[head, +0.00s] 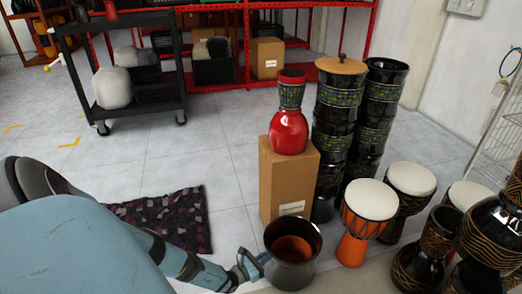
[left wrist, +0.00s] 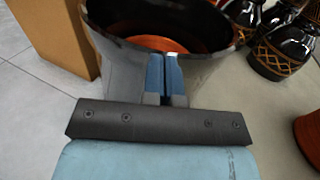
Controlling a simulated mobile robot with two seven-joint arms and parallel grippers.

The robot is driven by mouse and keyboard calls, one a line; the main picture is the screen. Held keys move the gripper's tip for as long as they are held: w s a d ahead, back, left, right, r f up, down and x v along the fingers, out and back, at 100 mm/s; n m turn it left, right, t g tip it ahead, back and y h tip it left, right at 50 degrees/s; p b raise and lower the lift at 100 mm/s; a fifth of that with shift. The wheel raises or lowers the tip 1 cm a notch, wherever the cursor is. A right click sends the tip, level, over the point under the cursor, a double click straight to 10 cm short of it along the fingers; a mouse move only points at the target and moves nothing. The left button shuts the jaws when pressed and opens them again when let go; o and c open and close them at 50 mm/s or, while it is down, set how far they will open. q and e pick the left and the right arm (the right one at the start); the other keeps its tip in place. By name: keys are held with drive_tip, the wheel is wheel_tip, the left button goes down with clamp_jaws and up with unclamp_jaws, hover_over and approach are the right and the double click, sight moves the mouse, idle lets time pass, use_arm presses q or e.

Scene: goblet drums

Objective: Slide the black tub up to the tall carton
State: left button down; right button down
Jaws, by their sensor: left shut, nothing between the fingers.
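The black tub (head: 291,272) stands upright on the floor, dark and glossy with an orange-brown inside. It stands in front of the tall carton (head: 286,183), a brown box with a red drum (head: 289,125) on top. The tub's rim overlaps the carton's lower part in the head view, and I cannot tell whether they touch. My left gripper (head: 263,257) is shut and empty at the tub's left side. In the left wrist view the closed fingertips (left wrist: 169,62) are against or just before the tub's wall (left wrist: 203,75), with the carton (left wrist: 55,30) at the left. My right gripper is out of view.
Goblet drums with white heads (head: 371,200) and dark patterned drums (head: 418,260) crowd the floor right of the tub. Tall stacked drums (head: 338,120) stand behind the carton. A dark patterned mat (head: 175,215) lies at the left. Tiled floor (head: 200,150) beyond it is clear.

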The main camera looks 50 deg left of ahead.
use_arm(q)
drive_tip(key=w, duration=0.6)
drive_tip(key=shift+d, duration=0.3)
